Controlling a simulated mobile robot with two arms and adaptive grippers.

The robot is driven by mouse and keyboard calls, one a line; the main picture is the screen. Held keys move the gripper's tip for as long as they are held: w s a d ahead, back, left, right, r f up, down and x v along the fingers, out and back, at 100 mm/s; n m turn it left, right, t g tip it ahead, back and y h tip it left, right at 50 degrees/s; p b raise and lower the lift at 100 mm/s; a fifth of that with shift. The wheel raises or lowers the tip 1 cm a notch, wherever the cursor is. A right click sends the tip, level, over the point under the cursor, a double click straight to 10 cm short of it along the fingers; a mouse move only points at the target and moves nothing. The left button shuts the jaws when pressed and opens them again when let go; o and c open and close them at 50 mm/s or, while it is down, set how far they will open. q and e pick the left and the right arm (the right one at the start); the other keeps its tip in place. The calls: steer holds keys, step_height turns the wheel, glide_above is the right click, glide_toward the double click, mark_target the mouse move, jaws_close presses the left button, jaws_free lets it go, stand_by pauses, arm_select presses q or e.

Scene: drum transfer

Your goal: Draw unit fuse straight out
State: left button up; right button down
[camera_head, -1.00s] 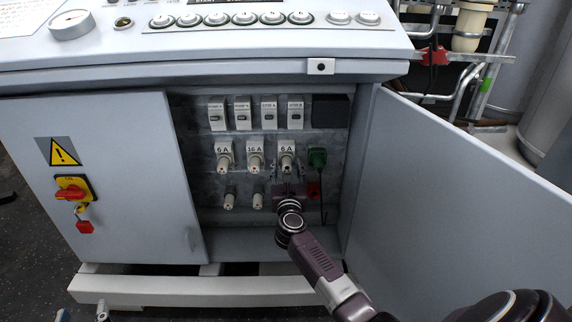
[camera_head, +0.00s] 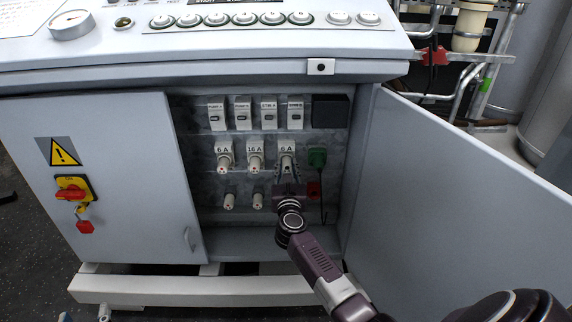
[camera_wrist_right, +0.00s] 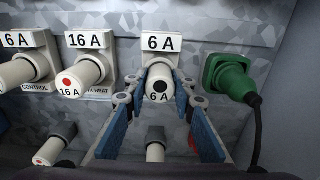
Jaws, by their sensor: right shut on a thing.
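The right-hand 6 A fuse (camera_head: 287,162) sits in the middle row inside the open cabinet; in the right wrist view its white cap (camera_wrist_right: 160,81) has a black dot and a 6 A mark. My right gripper (camera_head: 288,172) reaches up to it from below. In the right wrist view, its two blue-padded fingers (camera_wrist_right: 160,90) are shut on the fuse, one on each side. The fuse's holder with the 6 A label (camera_wrist_right: 162,43) is just behind. I cannot tell whether the fuse has shifted in its holder. My left gripper is not in view.
A 16 A fuse (camera_wrist_right: 83,73) and another 6 A fuse (camera_wrist_right: 22,69) stand to the left. A green plug (camera_wrist_right: 229,77) with a black cable is close on the right. Spare fuses (camera_head: 258,200) are below. The open door (camera_head: 460,170) bounds the right side.

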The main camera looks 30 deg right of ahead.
mark_target(287, 169)
steer(key=shift+s+a, duration=0.35)
steer(key=shift+s, duration=0.2)
steer(key=shift+s+a+p, duration=0.35)
steer(key=shift+s+p, duration=0.2)
steer(key=shift+s, duration=0.1)
steer(key=shift+p+v, duration=0.3)
steer(key=shift+v, duration=0.55)
arm_select(q)
steer(key=s+a+f+g+y, duration=0.1)
steer(key=s+a+f+g, duration=0.1)
steer(key=s+f+g, duration=0.3)
steer(key=shift+s+a+f+y, duration=0.35)
steer(key=shift+a+f+y, duration=0.05)
steer(key=shift+f, duration=1.95)
arm_select(e)
steer(key=shift+s+a, duration=0.4)
steer(key=shift+s, duration=0.25)
steer(key=shift+w+d, duration=0.1)
steer(key=shift+w, duration=0.05)
steer(key=shift+w+d, duration=0.1)
steer(key=shift+w, duration=0.05)
arm_select(q)
steer(key=shift+w+d+r, duration=0.15)
steer(key=shift+w+r, duration=0.05)
steer(key=shift+r, duration=0.05)
